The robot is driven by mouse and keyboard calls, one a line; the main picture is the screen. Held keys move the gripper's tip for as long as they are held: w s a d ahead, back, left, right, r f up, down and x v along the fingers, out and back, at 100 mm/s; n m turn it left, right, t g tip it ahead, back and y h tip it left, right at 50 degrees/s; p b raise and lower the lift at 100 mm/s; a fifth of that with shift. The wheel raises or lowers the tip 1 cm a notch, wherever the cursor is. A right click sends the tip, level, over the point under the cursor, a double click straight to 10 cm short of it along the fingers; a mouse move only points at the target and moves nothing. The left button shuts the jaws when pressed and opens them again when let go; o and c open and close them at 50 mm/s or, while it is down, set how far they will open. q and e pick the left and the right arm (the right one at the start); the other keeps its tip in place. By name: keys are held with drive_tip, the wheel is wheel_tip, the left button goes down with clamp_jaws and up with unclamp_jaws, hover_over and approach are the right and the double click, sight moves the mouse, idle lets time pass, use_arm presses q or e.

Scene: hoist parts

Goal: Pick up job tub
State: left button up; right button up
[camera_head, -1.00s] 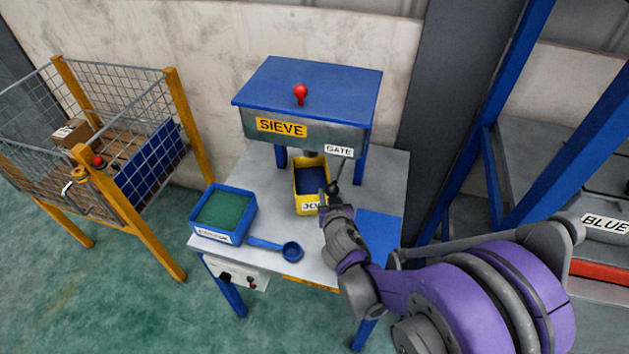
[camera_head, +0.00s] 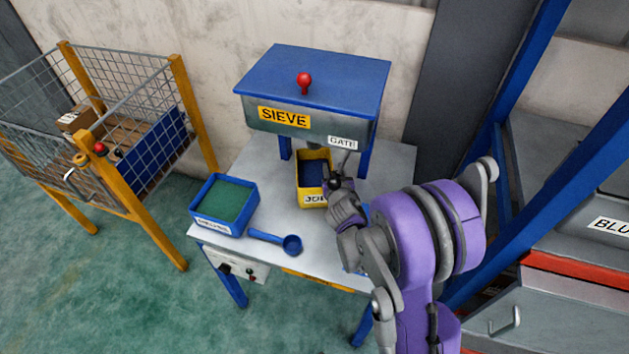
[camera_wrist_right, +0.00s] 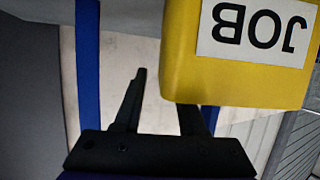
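The yellow job tub (camera_head: 313,198) stands on the grey table below the sieve (camera_head: 310,90), with a dark blue inside and a white label. In the right wrist view the tub (camera_wrist_right: 240,85) is close, its JOB label upside down. My right gripper (camera_head: 333,172) is at the tub's right side in the head view. In the wrist view the right gripper (camera_wrist_right: 168,95) has its fingers apart with nothing seen held between them. The tub hides the tip of one finger, and I cannot tell whether they touch. My left gripper is out of view.
A blue tray (camera_head: 224,203) with green inside and a blue scoop (camera_head: 288,244) lie left on the table. The sieve's legs and gate (camera_head: 343,143) crowd the tub. A mesh cage (camera_head: 110,130) stands left; a blue frame and drawers are right.

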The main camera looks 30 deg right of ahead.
drive_tip(key=shift+x, duration=0.9)
clamp_jaws()
drive_tip(key=shift+r, duration=0.1)
idle(0.6)
